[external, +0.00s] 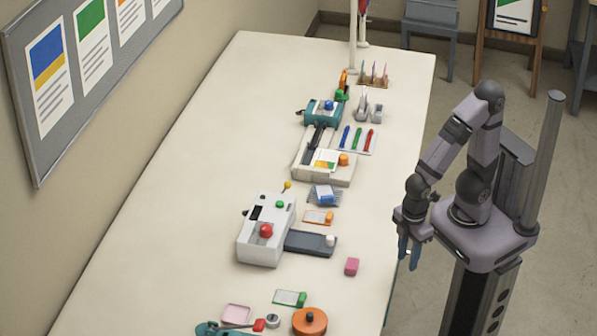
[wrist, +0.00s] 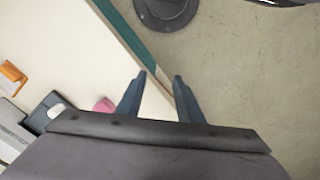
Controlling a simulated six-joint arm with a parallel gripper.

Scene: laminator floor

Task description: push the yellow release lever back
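A small yellow-knobbed lever (external: 287,186) stands at the back of the white laminator (external: 264,240), on the side away from the viewer. The laminator has a red knob, a green button and a dark tray (external: 311,243) reaching toward my arm. My gripper (external: 409,262) hangs pointing down beside the table's right edge, well apart from the laminator and lever. In the wrist view my gripper (wrist: 161,78) has its two blue fingers apart with nothing between them. The yellow lever does not show in the wrist view.
A pink block (external: 352,266) lies between the tray and the table edge. An orange-and-white card (external: 319,217) and a blue-topped item (external: 325,194) lie near the lever. A trimmer (external: 326,166) stands farther back. An orange round item (external: 309,321) is in front. The table's left side is bare.

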